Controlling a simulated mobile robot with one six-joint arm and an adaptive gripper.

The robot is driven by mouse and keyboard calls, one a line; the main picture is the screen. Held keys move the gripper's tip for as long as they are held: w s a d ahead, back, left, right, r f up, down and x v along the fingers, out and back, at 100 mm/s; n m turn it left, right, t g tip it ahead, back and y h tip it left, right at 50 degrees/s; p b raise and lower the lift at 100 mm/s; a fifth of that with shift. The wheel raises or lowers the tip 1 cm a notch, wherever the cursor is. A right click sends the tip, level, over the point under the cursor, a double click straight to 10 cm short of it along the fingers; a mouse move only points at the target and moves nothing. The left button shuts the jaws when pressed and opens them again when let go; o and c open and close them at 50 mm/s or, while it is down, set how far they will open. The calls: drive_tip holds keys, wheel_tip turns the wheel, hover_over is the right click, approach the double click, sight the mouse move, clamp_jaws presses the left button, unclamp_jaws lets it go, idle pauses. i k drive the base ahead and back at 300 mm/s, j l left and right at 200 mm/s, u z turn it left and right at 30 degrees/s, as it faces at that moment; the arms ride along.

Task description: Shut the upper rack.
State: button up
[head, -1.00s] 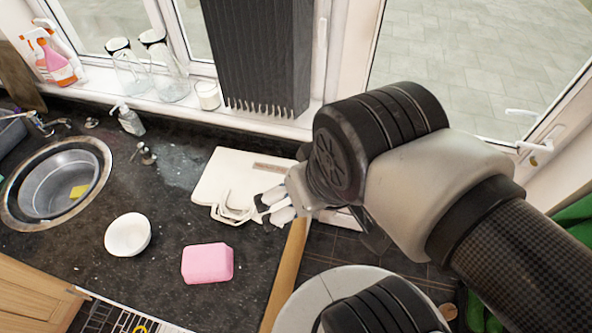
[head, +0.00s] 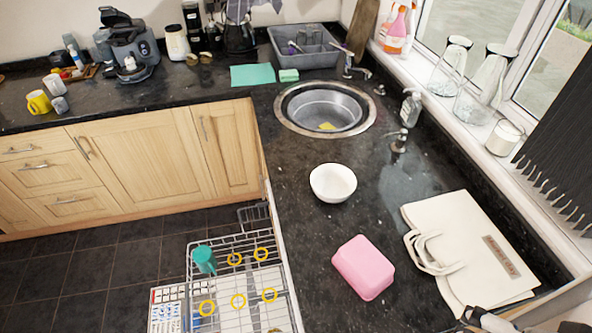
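The upper rack (head: 250,283) is a wire rack that stands pulled out from under the counter, at the lower middle of the head view. A teal cup (head: 204,260) stands in its left part, and several yellow rings mark it. Its lower end is cut off by the frame. My gripper (head: 484,318) shows only in part at the bottom right edge, by the cream bag and well to the right of the rack. Its fingers are mostly cut off, so I cannot tell whether it is open.
A white bowl (head: 333,183), a pink block (head: 363,267) and a cream bag (head: 460,245) lie on the dark counter (head: 310,240). The round sink (head: 325,108) is behind. A box with red and blue print (head: 166,309) is left of the rack. The tiled floor (head: 90,265) is clear.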

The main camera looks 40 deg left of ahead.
sight(274, 295)
drive_tip(key=k+j+u, duration=0.1)
drive_tip(key=k+j, duration=0.55)
drive_tip(key=j, duration=0.15)
drive_tip(key=u, duration=2.1)
drive_tip(key=j+u, duration=0.2)
drive_tip(key=u, duration=0.15)
drive_tip(key=j+u, duration=0.45)
drive_tip(key=u, duration=0.25)
drive_tip(key=i+j+u, duration=0.45)
drive_tip(key=i+j, duration=1.05)
drive_tip(key=i+l+z, duration=0.25)
drive_tip(key=z, duration=0.2)
drive_tip(key=i+z, duration=0.95)
drive_tip(key=i+j+z, duration=0.15)
drive_tip(key=i+z, duration=0.15)
drive_tip(key=z, duration=0.2)
drive_tip(key=i+l+z, duration=0.1)
drive_tip(key=i+z, duration=0.75)
drive_tip(key=i+j+z, duration=0.25)
drive_tip(key=i+z, duration=0.15)
drive_tip(key=i+j+z, duration=0.4)
drive_tip(key=i+z, duration=0.3)
drive_tip(key=z, duration=0.15)
drive_tip(key=i+j+z, duration=0.2)
drive_tip(key=z, duration=0.3)
drive_tip(key=i+j+z, duration=0.3)
drive_tip(key=z, duration=0.15)
drive_tip(key=i, duration=0.05)
